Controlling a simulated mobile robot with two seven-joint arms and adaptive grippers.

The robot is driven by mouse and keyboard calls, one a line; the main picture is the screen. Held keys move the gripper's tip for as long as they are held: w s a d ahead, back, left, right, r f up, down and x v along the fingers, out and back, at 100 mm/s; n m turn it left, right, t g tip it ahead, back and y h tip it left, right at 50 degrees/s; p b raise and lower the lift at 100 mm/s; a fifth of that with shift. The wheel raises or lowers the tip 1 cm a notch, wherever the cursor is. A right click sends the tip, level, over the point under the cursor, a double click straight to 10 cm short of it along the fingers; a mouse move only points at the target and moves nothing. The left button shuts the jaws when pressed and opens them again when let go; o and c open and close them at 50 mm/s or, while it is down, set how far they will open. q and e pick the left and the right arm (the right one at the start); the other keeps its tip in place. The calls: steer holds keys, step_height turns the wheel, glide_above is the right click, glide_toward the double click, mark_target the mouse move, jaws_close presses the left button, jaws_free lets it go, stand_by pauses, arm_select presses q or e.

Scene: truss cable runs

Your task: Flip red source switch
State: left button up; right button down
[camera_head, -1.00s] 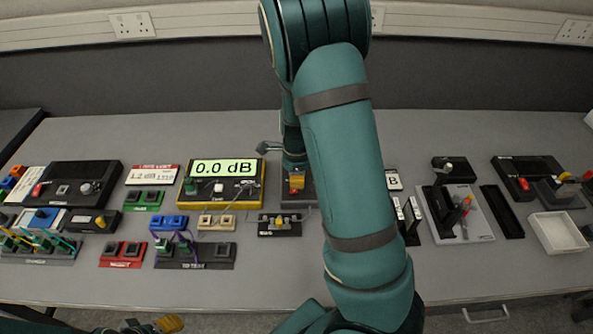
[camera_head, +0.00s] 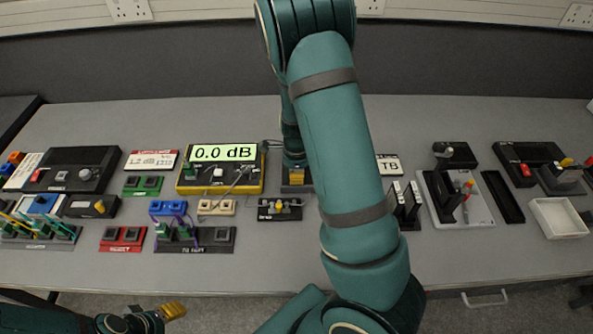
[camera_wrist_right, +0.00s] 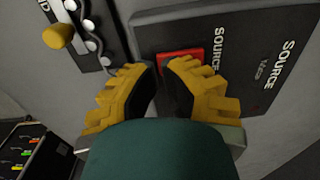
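The red source switch (camera_wrist_right: 181,62) shows in the right wrist view on a dark panel (camera_wrist_right: 250,45) lettered SOURCE. My right gripper (camera_wrist_right: 165,65) has yellow fingers with dark pads, a small gap apart and empty. The switch lies just beyond the gap, partly covered by the right fingertip; I cannot tell whether they touch. In the head view my right gripper (camera_head: 294,178) points down over the dark source box (camera_head: 305,187), and the arm hides much of it. My left gripper (camera_head: 172,311) is low at the left, away from the devices; its finger gap is unclear.
A yellow-framed meter (camera_head: 222,187) reading 0.0 dB stands left of the source box. A small black panel with a yellow knob (camera_head: 279,206) is in front. A grey tray holding a black stand (camera_head: 478,212) and an empty white tray (camera_head: 560,218) are at the right.

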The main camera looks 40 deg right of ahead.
steer(key=shift+s+a+f, duration=0.2)
steer(key=shift+s+f, duration=0.05)
steer(key=shift+s, duration=0.15)
arm_select(q)
steer(key=shift+r, duration=0.2)
arm_select(e)
steer(key=shift+f, duration=0.15)
steer(key=shift+a, duration=0.1)
arm_select(q)
steer(key=shift+w+r+p, duration=0.15)
steer(key=shift+r+p, duration=0.8)
steer(key=shift+p, duration=0.1)
arm_select(e)
steer(key=shift+w+d+r, duration=0.2)
steer(key=shift+r, duration=0.6)
arm_select(q)
steer(key=shift+w, duration=0.1)
